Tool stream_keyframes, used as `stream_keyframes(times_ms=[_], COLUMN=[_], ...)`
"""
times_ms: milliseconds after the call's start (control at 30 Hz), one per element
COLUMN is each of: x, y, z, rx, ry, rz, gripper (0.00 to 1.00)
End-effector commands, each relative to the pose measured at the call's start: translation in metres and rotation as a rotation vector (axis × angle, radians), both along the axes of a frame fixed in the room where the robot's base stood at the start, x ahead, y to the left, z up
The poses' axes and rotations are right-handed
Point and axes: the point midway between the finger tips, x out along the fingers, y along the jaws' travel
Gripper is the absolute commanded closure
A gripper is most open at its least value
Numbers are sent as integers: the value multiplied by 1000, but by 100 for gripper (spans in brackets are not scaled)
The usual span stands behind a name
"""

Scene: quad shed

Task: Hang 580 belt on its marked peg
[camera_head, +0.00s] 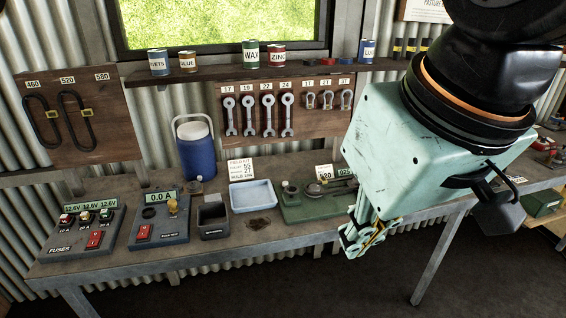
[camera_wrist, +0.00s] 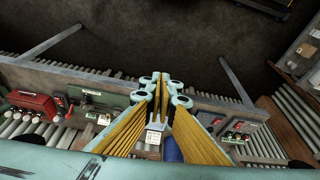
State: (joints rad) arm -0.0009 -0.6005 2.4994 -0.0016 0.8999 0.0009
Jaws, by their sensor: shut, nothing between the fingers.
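The wooden peg board (camera_head: 75,125) hangs on the wall at the left, marked 460, 520 and 580. Dark belts with yellow tags hang under the 460 mark (camera_head: 41,121) and the 520 mark (camera_head: 76,121). No belt shows under the 580 mark (camera_head: 102,75). I cannot pick out a 580 belt in either view. My gripper (camera_head: 362,237) is shut and empty, pointing down in front of the bench's front edge, right of the green stand (camera_head: 305,209). In the wrist view its fingertips (camera_wrist: 165,88) meet over the bench.
The bench (camera_head: 262,242) carries a fuse box (camera_head: 85,233), a meter (camera_head: 160,222), a dark bin (camera_head: 213,219) and a pale blue tray (camera_head: 252,196). A blue cooler (camera_head: 196,152) stands behind. Wrenches hang on a second board (camera_head: 280,138) below a shelf of cans.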

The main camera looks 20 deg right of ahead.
Motion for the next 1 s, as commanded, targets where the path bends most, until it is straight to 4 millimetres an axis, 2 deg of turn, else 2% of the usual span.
stream_keyframes(times_ms=[833,1000], x=[0,0], y=[0,0], z=[0,0], rx=[0,0], ry=[0,0], rz=[0,0], gripper=[100,85])
